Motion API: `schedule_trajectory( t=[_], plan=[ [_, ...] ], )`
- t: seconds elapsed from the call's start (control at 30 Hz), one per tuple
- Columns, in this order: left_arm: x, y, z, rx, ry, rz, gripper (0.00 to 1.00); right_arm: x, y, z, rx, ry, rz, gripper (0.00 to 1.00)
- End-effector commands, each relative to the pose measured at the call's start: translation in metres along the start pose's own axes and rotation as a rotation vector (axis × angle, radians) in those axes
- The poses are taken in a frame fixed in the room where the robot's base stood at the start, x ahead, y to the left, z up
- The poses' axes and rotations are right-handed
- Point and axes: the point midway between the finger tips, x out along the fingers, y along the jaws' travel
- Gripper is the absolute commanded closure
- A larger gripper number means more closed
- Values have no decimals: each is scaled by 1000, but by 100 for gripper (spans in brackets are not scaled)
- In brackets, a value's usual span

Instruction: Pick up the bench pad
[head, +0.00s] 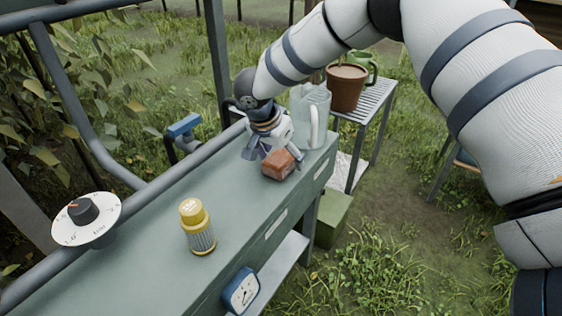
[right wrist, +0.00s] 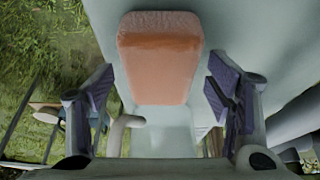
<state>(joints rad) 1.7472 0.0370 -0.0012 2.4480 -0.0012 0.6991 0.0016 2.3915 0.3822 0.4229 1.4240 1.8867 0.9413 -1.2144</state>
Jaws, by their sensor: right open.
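The bench pad, an orange-brown block with a paler top (head: 278,166), lies on the green bench top (head: 150,238) near its far right end. My right gripper (head: 272,154) is just above and behind it, pointing down, with its fingers spread. In the right wrist view the pad (right wrist: 160,62) shows centrally, beyond the open fingers and between their lines. The fingers look clear of the pad. My left gripper is not in view.
A clear jug (head: 310,115) stands close behind the right gripper. A yellow-capped canister (head: 197,228), a white dial (head: 87,219) and a blue gauge (head: 241,291) are along the bench. A potted stand (head: 372,100) is beyond.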

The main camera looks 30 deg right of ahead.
Motion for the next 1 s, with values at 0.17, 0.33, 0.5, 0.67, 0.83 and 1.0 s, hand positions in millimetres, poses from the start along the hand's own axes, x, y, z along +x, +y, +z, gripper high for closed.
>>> schedule_trajectory(
  t=[0.17, 0.33, 0.5, 0.67, 0.83, 1.0],
  plan=[
    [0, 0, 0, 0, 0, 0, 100, 2, 0, 1, 0, -1, 1, 27],
    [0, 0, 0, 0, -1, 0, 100, 5, 0, 2, 0, -1, 2, 27],
    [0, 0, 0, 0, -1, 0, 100, 5, 0, 2, 0, 0, 1, 27],
    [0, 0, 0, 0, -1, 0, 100, 5, 0, 2, 0, 0, 1, 47],
    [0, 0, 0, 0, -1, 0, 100, 5, 0, 2, 0, -1, 1, 70],
    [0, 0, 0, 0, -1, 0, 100, 5, 0, 2, 0, -1, 1, 70]
  ],
)
